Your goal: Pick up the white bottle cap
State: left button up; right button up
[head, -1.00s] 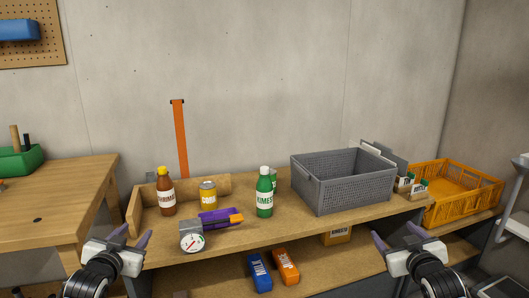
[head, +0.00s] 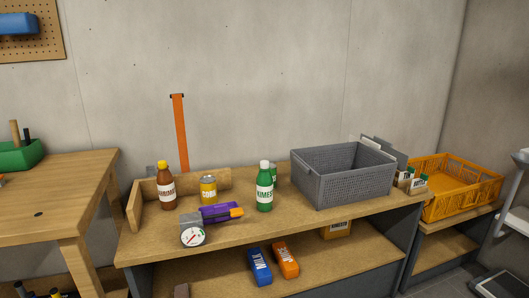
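The white bottle cap (head: 264,165) sits on top of the green bottle (head: 265,190). That bottle stands upright on the wooden bench top (head: 310,220), left of the grey basket. A brown bottle (head: 166,190) with a yellow cap stands further left. Neither of my grippers shows in the head view now.
A yellow can (head: 208,189), a purple-and-orange tool (head: 220,213) and a round gauge (head: 193,236) are left of the green bottle. The grey basket (head: 345,188) and orange crate (head: 460,200) are to the right. Blue (head: 259,266) and orange (head: 286,260) packages lie on the lower shelf.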

aim_at(263, 164)
jog(key=u, duration=1.25)
jog(key=i, duration=0.95)
jog(key=z, duration=0.8)
